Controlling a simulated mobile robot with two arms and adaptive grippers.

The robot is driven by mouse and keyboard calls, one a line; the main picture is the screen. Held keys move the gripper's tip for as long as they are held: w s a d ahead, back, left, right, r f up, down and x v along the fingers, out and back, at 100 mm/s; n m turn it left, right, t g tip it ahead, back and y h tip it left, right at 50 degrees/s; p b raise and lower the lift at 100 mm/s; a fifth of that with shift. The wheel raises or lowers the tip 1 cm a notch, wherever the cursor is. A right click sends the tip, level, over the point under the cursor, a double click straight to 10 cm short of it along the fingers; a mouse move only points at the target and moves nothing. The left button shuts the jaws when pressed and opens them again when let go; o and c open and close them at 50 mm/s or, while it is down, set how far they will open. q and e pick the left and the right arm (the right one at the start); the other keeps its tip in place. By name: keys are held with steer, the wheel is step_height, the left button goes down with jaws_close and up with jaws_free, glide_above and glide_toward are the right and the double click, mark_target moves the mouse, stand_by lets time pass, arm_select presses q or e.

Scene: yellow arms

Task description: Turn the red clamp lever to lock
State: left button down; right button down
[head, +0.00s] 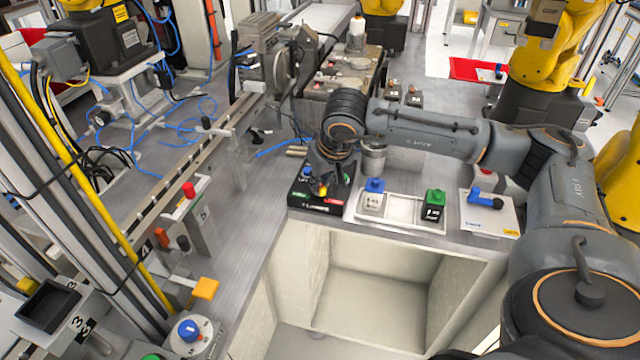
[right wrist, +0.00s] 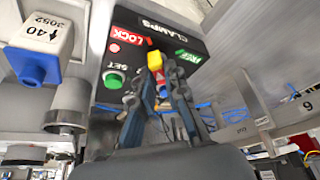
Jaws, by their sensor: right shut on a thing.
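The black clamp panel (head: 316,208) stands near the front edge of the grey bench and fills the upper middle of the right wrist view (right wrist: 180,44). It has a red LOCK label (right wrist: 131,37) and a green FREE label (right wrist: 187,57). My right gripper (head: 318,184) reaches down over the panel, and its fingers (right wrist: 161,75) are closed around the lever. Only a small red part of the lever (right wrist: 160,78) and a yellow piece (right wrist: 154,61) show between the fingertips, between the two labels. The fingers hide the rest. My left gripper is not in view.
A green SET button (right wrist: 113,79) is on the panel beside the fingers. A white tray (head: 402,222) with blue-topped and green-topped blocks lies right of the panel. A metal cylinder (head: 374,160) stands behind.

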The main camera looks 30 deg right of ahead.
steer(key=shift+n, duration=0.3)
steer(key=c, duration=1.4)
jaws_free()
steer(key=shift+o, duration=0.2)
steer(key=shift+r, duration=0.1)
steer(key=v, duration=1.1)
steer(key=shift+s+r, duration=0.15)
steer(key=shift+r, duration=0.25)
